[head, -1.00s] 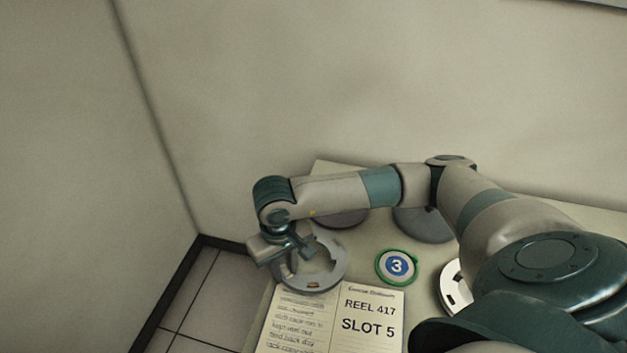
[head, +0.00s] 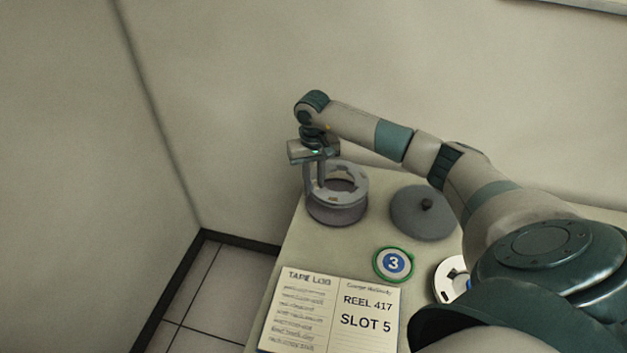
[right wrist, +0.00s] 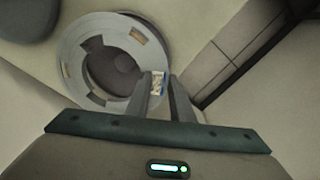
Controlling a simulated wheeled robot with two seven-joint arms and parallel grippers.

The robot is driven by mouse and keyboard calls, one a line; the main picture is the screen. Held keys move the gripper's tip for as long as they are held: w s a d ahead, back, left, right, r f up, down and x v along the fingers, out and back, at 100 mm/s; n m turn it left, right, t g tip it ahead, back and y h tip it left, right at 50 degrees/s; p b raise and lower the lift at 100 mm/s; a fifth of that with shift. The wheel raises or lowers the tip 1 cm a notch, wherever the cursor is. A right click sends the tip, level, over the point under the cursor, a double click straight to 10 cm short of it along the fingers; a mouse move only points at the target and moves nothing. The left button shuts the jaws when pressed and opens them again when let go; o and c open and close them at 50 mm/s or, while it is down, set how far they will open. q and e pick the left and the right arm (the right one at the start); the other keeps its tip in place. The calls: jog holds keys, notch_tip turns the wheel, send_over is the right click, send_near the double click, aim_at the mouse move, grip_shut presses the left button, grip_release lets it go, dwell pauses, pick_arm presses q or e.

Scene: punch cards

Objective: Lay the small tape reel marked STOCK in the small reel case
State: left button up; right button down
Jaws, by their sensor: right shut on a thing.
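My right gripper (head: 321,180) is shut on the rim of a grey tape reel (head: 352,184), a ring with notches around its wide hole. The right wrist view shows the two fingers (right wrist: 163,100) at the edge of the reel (right wrist: 72,58), with a small white and blue label beside them. No STOCK mark can be read. The reel is above a round, dark grey-purple case (head: 338,214), roughly lined up with it. Whether they touch is unclear. The case's dark inside (right wrist: 112,72) shows through the reel's hole. My left gripper is out of view.
A round grey lid with a knob (head: 422,214) lies right of the case. A green-rimmed disc marked 3 (head: 394,264) and a white reel (head: 450,275), partly hidden by my arm, lie nearer. An open log book (head: 330,310) lies in front. The table's left edge is close.

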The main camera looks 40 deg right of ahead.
jog(key=shift+f, duration=0.15)
jog(key=shift+f+b, duration=0.85)
jog(key=shift+f, duration=1.5)
jog(key=shift+b, duration=1.2)
jog(key=shift+f+b, duration=0.7)
jog(key=shift+b, duration=0.15)
dwell(0.7)
jog(key=shift+b, duration=0.4)
dwell(0.7)
dwell(0.3)
jog(key=shift+f, duration=0.15)
jog(key=shift+f+b, duration=0.15)
jog(key=shift+b, duration=0.2)
